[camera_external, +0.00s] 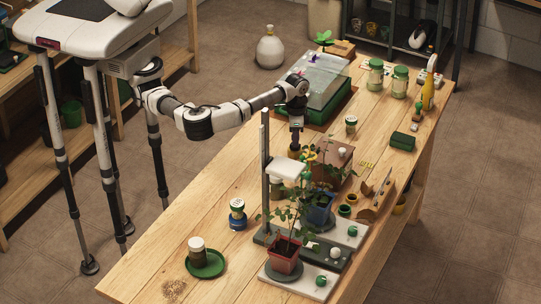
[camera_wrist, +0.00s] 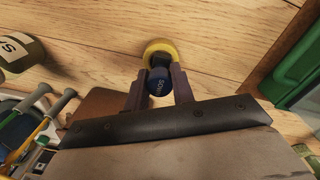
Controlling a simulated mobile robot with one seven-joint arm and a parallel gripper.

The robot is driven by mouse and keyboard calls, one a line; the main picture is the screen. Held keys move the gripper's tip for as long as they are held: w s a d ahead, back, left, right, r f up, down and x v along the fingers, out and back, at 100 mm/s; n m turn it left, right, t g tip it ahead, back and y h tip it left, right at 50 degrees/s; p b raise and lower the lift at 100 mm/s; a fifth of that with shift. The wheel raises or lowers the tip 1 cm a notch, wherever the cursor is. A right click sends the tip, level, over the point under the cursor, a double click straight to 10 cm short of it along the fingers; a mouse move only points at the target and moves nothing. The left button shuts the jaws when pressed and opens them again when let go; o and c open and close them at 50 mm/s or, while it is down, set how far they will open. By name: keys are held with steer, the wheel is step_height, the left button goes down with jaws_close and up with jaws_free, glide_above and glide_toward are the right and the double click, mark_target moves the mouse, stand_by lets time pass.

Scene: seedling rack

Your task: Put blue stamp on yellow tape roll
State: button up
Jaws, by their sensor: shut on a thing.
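The yellow tape roll (camera_wrist: 152,47) lies on the wooden table just beyond the fingertips, partly hidden by the stamp. In the external view my gripper (camera_external: 295,128) points down over the yellow tape roll (camera_external: 293,152), near the middle of the table. The stamp is small and dark there. I cannot tell whether the stamp touches the roll.
A green-edged tray with a clear cover (camera_external: 322,85) stands behind my gripper. A brown box (camera_external: 334,160) and a grey post (camera_external: 265,150) stand close by in front.

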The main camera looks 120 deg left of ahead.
steer(key=shift+f, duration=0.2)
steer(key=o, duration=1)
steer(key=shift+r, duration=0.1)
step_height(320, 180, up, 12)
steer(key=shift+s+a+r+b, duration=0.1)
steer(key=shift+a+r+b, duration=0.05)
steer(key=shift+b, duration=0.3)
